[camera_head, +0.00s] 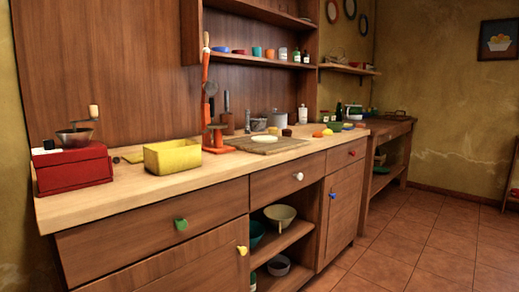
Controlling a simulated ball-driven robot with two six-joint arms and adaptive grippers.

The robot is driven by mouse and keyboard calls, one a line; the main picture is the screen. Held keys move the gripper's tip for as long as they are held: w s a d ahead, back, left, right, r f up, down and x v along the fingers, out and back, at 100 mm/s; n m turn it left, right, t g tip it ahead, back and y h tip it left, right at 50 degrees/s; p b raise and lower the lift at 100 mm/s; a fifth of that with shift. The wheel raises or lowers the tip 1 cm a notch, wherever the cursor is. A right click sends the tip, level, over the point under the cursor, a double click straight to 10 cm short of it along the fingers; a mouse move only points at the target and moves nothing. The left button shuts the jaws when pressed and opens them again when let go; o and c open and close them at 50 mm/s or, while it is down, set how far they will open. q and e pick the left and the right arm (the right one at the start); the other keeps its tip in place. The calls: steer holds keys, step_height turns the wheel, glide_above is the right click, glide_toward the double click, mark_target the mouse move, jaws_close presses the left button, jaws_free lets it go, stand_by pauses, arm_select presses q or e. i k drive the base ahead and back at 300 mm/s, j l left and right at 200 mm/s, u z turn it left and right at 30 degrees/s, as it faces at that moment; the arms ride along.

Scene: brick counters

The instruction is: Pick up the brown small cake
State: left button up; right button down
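A small brown round item (286,132), which looks like the brown small cake, sits on the wooden counter (120,197) by the back right edge of a cutting board (268,144). It is tiny in this view, so I cannot be certain what it is. A pale yellow flat round thing (264,139) lies on the board. Neither of my grippers shows in the head view.
On the counter stand a red coffee grinder (75,170), a yellow box (172,157), an orange-red stand (217,139) and a grey pot (278,119). Orange and red items lie farther right. Shelves (245,59) hang above. Tiled floor (430,235) is clear at right.

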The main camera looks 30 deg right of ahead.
mark_target(288, 132)
steer(key=z, duration=1.2)
steer(key=i+l+u, duration=0.15)
steer(key=u, duration=0.7)
steer(key=i+l+u, duration=0.15)
steer(key=l, duration=0.15)
steer(key=i+l+u, duration=0.35)
steer(key=l, duration=0.3)
steer(key=l+u, duration=0.15)
steer(key=l, duration=0.2)
steer(key=i+l+u, duration=0.15)
steer(key=l, duration=0.2)
